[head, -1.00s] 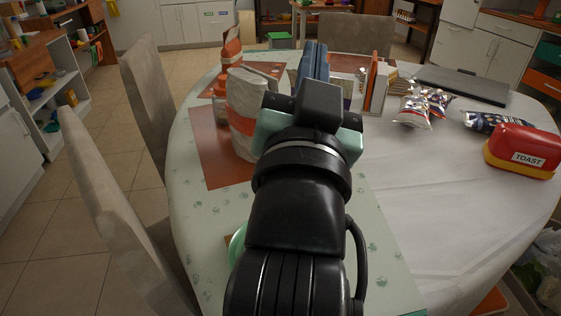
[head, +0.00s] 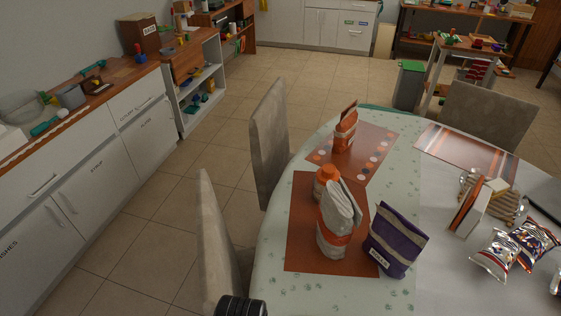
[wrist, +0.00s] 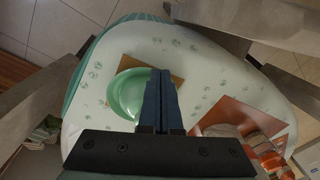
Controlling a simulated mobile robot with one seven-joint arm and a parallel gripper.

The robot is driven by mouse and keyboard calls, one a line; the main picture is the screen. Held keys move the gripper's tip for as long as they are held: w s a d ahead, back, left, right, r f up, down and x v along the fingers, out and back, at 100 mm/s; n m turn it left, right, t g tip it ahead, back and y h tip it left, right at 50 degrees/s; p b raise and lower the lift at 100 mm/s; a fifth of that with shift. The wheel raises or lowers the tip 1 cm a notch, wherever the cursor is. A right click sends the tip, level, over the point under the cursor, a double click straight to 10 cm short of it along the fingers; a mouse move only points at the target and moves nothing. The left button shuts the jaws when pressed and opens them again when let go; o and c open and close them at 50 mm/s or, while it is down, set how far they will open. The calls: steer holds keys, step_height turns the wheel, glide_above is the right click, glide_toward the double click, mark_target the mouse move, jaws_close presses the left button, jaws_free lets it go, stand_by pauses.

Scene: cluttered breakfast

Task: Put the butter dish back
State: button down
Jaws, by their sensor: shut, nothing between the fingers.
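I cannot make out a butter dish in either current view. My gripper (wrist: 160,88) is shut and empty in the wrist view, its two dark blue fingers together over the table. A green bowl (wrist: 115,97) on a brown mat (wrist: 150,62) lies below and just left of the fingers, partly hidden by them. In the head view the gripper is out of sight; only a black piece of my arm shows at the bottom edge.
The round table (head: 300,290) holds a purple bag (head: 395,243), a grey-and-orange package (head: 335,225), another orange package (head: 346,128) and shiny snack packets (head: 493,255). Chairs (head: 268,140) stand along its left side. A counter (head: 100,95) with drawers runs along the left wall; open floor lies between.

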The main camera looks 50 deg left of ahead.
steer(key=shift+g+h, duration=0.4)
steer(key=shift+g, duration=0.2)
steer(key=f, duration=0.3)
steer(key=d+f, duration=0.1)
steer(key=f, duration=0.2)
steer(key=d+f+p, duration=0.1)
steer(key=f, duration=0.2)
steer(key=shift+d+f, duration=0.25)
steer(key=shift+f, duration=0.1)
steer(key=shift+w+d, duration=0.2)
steer(key=shift+w, duration=0.2)
steer(key=w+d+b, duration=0.1)
steer(key=w+d, duration=0.2)
steer(key=w, duration=0.2)
steer(key=w+d+b, duration=0.1)
steer(key=w+d, duration=0.2)
steer(key=w, duration=0.3)
steer(key=w+d+b, duration=0.1)
steer(key=w+d, duration=0.2)
steer(key=w, duration=0.3)
steer(key=shift+w+d+f, duration=0.1)
steer(key=shift+w+f, duration=0.05)
steer(key=shift+w, duration=0.1)
steer(key=shift+w+d, duration=0.2)
steer(key=shift+w, duration=0.15)
steer(key=shift+s, duration=0.15)
